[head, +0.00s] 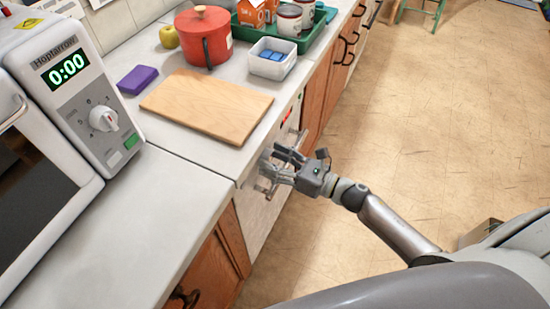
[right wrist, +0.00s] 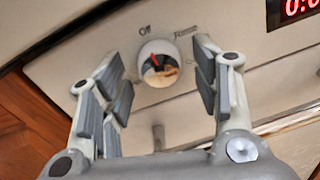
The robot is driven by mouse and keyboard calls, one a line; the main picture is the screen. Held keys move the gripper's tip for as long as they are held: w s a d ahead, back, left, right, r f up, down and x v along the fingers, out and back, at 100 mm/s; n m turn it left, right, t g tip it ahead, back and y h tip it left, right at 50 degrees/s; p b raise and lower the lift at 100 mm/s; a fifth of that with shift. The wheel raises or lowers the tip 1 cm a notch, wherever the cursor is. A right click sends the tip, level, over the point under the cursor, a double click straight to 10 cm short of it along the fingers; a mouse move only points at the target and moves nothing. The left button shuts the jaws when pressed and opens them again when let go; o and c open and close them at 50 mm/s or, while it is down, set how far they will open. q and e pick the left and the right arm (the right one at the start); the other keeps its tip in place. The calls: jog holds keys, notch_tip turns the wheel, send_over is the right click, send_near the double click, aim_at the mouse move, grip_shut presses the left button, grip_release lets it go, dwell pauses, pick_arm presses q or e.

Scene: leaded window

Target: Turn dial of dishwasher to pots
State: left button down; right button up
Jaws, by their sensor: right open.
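The dishwasher (head: 262,212) is set under the counter, with its front facing the floor side. In the right wrist view its pale control panel (right wrist: 230,75) carries a round dial (right wrist: 158,65) with a red mark. The dial's mark points up near the label "Off"; another label to its right is too blurred to read surely. My right gripper (head: 270,168) is open at the dishwasher front. In the right wrist view its fingers (right wrist: 160,85) stand on either side of the dial, apart from it. My left gripper is not in view.
A cutting board (head: 207,105) lies on the counter above the dishwasher. A microwave (head: 85,90) stands at left. A red pot (head: 204,42), white tub (head: 270,68) and green tray (head: 312,37) stand farther back.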

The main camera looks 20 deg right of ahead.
jog(key=c, duration=1)
jog(key=shift+c, duration=0.2)
